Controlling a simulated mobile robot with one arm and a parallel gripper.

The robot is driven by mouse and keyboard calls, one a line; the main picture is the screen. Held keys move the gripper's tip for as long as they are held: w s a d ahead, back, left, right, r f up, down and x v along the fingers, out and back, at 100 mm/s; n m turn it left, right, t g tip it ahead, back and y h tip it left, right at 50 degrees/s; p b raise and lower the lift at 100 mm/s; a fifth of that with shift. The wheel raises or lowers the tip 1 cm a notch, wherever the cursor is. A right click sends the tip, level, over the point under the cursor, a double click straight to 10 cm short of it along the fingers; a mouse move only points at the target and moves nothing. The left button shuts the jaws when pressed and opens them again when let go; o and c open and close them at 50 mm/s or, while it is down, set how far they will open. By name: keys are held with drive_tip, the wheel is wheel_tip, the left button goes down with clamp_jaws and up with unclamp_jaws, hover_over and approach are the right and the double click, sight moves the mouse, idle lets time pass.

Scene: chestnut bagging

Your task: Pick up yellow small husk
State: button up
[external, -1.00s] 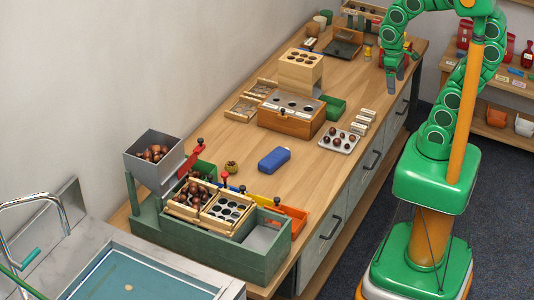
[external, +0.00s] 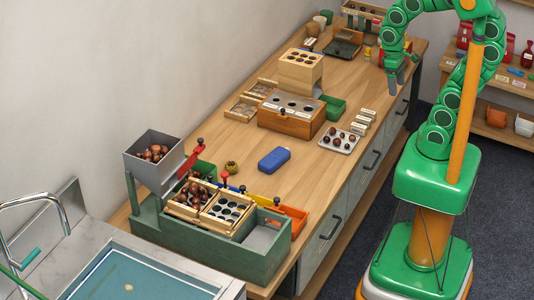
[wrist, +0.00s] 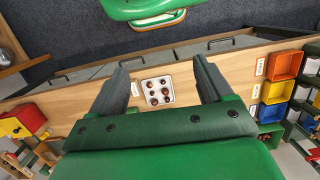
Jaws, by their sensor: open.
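A small round yellow-brown thing (external: 231,167) sits on the counter left of the blue case; it may be the yellow small husk, but it is too small to be sure. It does not show clearly in the wrist view. My gripper (external: 394,90) hangs at the counter's front edge, toward the far right end, well away from that thing. In the wrist view my gripper (wrist: 162,68) has its two fingers wide apart, with nothing between them. A white tray of chestnuts (wrist: 145,85) lies beyond the fingers.
The counter (external: 220,140) holds a wooden box (external: 285,118), a blue case (external: 274,160), a chestnut tray (external: 327,140) and a green sorting station (external: 180,240) with a grey hopper (external: 170,176). Orange (wrist: 284,66), blue and yellow bins show at right in the wrist view.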

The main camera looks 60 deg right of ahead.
sight(233, 162)
drive_tip(key=w+a+f+m+g+y, duration=0.1)
drive_tip(key=w+a+f+m+y, duration=0.3)
drive_tip(key=w, duration=0.6)
drive_tip(key=w+a+f+m+y, duration=0.1)
drive_tip(key=w+a, duration=0.5)
drive_tip(key=w, duration=0.4)
drive_tip(key=w+a+f+m+g+y, duration=0.1)
drive_tip(key=w+a+f+m+y, duration=0.3)
drive_tip(key=w, duration=0.6)
drive_tip(key=w+a+f+m+y, duration=0.1)
drive_tip(key=w+a+f+m, duration=0.1)
drive_tip(key=w+f, duration=0.5)
drive_tip(key=w+a+f+m+t+y, duration=0.1)
drive_tip(key=w+a+f+m, duration=0.1)
drive_tip(key=w+f, duration=0.5)
drive_tip(key=w+a+f+m+t+y, duration=0.1)
drive_tip(key=w+a+f+m+y, duration=0.1)
drive_tip(key=w+f, duration=0.5)
drive_tip(key=shift+a+f+m, duration=0.5)
drive_tip(key=shift+a+f, duration=0.5)
drive_tip(key=shift+a, duration=0.15)
drive_tip(key=shift+w+a+f, duration=0.1)
drive_tip(key=shift+f, duration=0.25)
drive_tip(key=shift+x, duration=2.4)
drive_tip(key=shift+w, duration=0.1)
drive_tip(key=shift+c, duration=0.2)
drive_tip(key=c, duration=1.1)
